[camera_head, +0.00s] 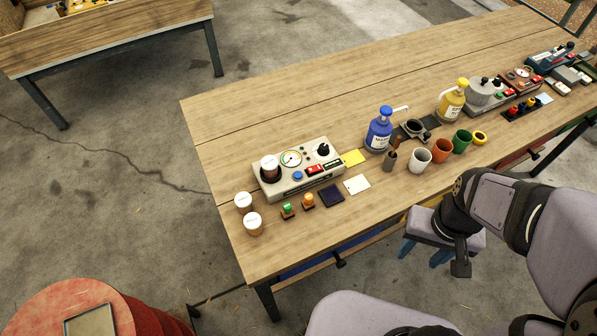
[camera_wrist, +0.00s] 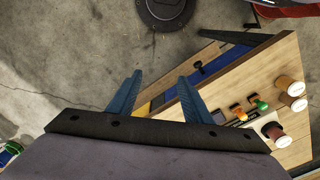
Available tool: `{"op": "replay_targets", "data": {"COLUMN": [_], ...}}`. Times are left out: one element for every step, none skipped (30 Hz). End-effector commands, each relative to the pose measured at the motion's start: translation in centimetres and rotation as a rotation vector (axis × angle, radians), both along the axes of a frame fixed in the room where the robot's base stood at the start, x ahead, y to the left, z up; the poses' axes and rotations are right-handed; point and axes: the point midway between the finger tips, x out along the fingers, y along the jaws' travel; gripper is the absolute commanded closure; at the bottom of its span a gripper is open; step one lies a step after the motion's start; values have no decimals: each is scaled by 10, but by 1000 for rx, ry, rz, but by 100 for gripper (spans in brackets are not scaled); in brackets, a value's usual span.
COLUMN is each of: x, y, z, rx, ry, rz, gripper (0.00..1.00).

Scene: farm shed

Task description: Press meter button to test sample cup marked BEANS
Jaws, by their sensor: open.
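A cream meter (camera_head: 285,187) with a round dial, a black knob, a blue button (camera_head: 297,175) and a red switch (camera_head: 314,169) stands near the table's left end. A white-lidded cup (camera_head: 269,164) sits in its dark holder; this cup also shows in the wrist view (camera_wrist: 281,140). Two more lidded cups (camera_head: 243,202) (camera_head: 253,223) stand left of the meter. The lid labels are too small to read, so I cannot tell which is BEANS. My gripper (camera_head: 419,258) is open and empty, beyond the table's front edge, right of the meter; its blue fingers (camera_wrist: 160,76) are apart.
Blue (camera_head: 379,133) and yellow (camera_head: 452,103) bottles, open cups and other instruments stand farther right. Bare wood lies behind the meter.

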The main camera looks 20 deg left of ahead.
Motion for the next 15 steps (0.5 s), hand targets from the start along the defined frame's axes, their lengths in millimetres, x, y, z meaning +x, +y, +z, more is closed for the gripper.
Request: {"op": "replay_targets", "data": {"x": [0,0,0,0,0,0,0,0,0,0,0,0,0,0,0], "y": [0,0,0,0,0,0,0,0,0,0,0,0,0,0,0], "z": [0,0,0,0,0,0,0,0,0,0,0,0,0,0,0], "rx": [0,0,0,0,0,0,0,0,0,0,0,0,0,0,0], "ry": [0,0,0,0,0,0,0,0,0,0,0,0,0,0,0], "rz": [0,0,0,0,0,0,0,0,0,0,0,0,0,0,0], "gripper": [55,55,55,55,59,69,76,83,93,100,100,100,100,100,100]}}
